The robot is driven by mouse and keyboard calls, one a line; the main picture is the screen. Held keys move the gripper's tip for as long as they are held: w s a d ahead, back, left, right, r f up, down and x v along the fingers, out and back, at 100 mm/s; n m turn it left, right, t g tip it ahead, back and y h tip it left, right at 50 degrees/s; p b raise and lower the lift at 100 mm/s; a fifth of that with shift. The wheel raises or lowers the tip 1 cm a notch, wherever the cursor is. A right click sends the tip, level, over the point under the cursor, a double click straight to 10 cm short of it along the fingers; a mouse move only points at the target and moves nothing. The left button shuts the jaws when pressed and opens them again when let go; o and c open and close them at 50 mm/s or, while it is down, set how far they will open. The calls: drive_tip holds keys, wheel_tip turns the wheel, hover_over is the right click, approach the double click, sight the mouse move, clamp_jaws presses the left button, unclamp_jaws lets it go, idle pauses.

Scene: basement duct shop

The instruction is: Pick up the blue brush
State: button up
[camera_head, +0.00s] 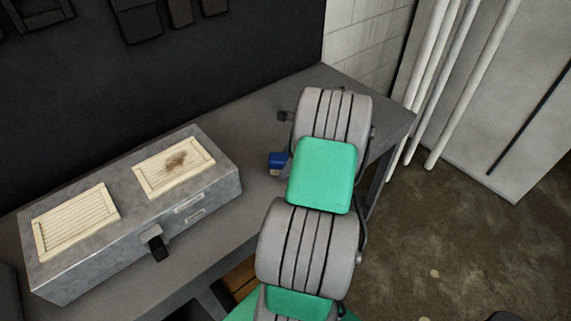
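A small blue object (277,158), which looks like the blue brush, is on the grey workbench (255,215), just left of my arm. A pale tan part, perhaps its bristles, shows below the blue. My arm covers its right side, so its full shape and length are hidden. My grey and green arm reaches over the right part of the bench. My gripper is hidden behind the arm, and I cannot see whether it touches the brush.
A grey metal box (115,235) with two cream slatted panels and a black part on its front stands on the left of the bench. White pipes (460,85) stand beyond the bench's right end. Bare bench shows between the box and my arm.

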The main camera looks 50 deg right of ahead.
sight(283, 159)
drive_tip(key=c, duration=1.4)
clamp_jaws()
drive_tip(key=shift+r+b, duration=0.1)
drive_tip(key=shift+b, duration=0.3)
drive_tip(key=r, duration=0.3)
drive_tip(key=s+r, duration=0.1)
drive_tip(key=shift+a+r+b, duration=0.25)
drive_tip(key=shift+r+b, duration=0.15)
drive_tip(key=s+a+r, duration=0.8)
drive_tip(key=s, duration=0.2)
drive_tip(key=shift+a+r+b, duration=0.2)
drive_tip(key=shift+r+b, duration=0.1)
